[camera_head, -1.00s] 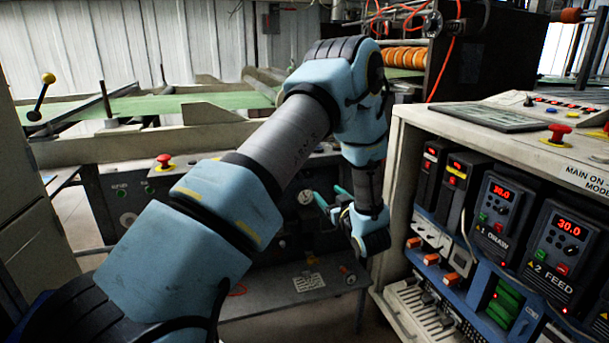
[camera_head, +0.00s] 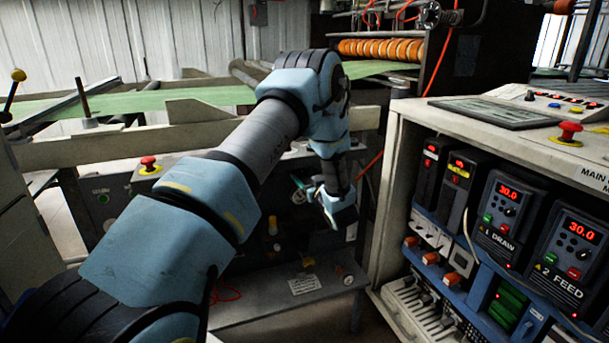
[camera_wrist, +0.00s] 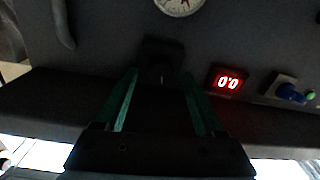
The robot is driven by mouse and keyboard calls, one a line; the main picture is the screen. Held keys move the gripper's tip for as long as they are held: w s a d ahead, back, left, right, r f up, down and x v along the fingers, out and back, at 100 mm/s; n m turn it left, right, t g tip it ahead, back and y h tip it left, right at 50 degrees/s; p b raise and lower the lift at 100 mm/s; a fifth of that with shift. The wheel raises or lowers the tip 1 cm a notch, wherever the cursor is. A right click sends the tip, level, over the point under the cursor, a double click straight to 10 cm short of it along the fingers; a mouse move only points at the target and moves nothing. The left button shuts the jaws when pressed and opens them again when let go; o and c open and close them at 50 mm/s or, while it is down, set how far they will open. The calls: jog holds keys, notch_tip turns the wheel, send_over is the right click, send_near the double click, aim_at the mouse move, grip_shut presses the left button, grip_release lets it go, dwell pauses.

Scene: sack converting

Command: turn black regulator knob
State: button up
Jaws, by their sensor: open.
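The black regulator knob (camera_wrist: 162,50) is a dark block on the dark panel in the wrist view, and its outline is hard to make out. My gripper (camera_wrist: 160,73) is open, with its two green fingers pointing at the knob, one towards each side of it. I cannot tell whether the fingertips reach around the knob or stop short of it. In the head view my gripper (camera_head: 299,182) is at the front of the machine panel, and the knob is not discernible there. A round white gauge (camera_wrist: 180,5) is cut off at the top edge of the wrist view.
A red display (camera_wrist: 228,82) and a blue selector with a green button (camera_wrist: 292,93) sit right of the fingers. In the head view, a control cabinet (camera_head: 400,185) stands close on the right, with a red stop button (camera_head: 570,131). Another red button (camera_head: 148,163) is left.

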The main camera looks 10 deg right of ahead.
jog(key=shift+w+a, duration=0.15)
jog(key=shift+w, duration=0.45)
grip_shut()
